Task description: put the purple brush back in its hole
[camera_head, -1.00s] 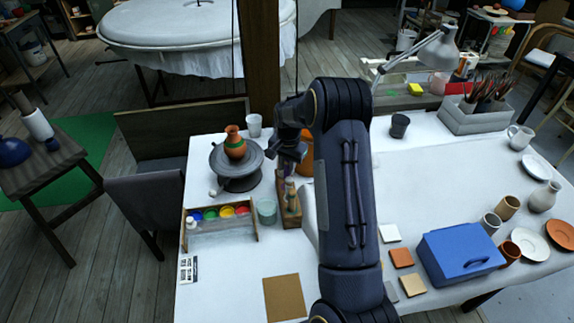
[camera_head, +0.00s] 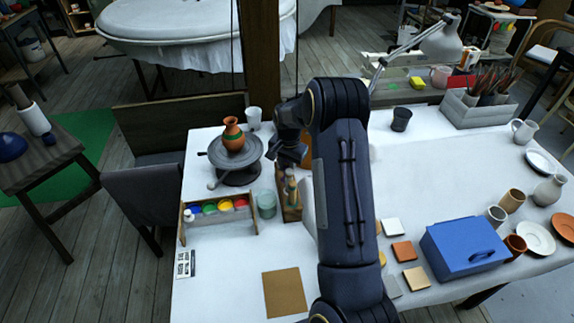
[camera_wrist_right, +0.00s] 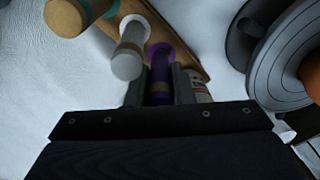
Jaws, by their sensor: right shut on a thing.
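My right gripper (camera_head: 287,162) is over the wooden brush rack (camera_head: 291,212), beside the turntable. In the right wrist view the gripper (camera_wrist_right: 160,88) is shut on the purple brush (camera_wrist_right: 159,74), whose purple part shows between the fingers. Two other brush handles stand in the rack, a pale one (camera_wrist_right: 128,62) and a tan one with a teal band (camera_wrist_right: 68,16). My left gripper is not in view.
An orange and green vase (camera_head: 233,137) stands on the grey turntable (camera_head: 236,158), left of the rack. A glass (camera_head: 266,205) and a paint tray (camera_head: 218,226) are close by. A white cup (camera_head: 254,117) stands behind. A brown board (camera_head: 284,293) lies in front.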

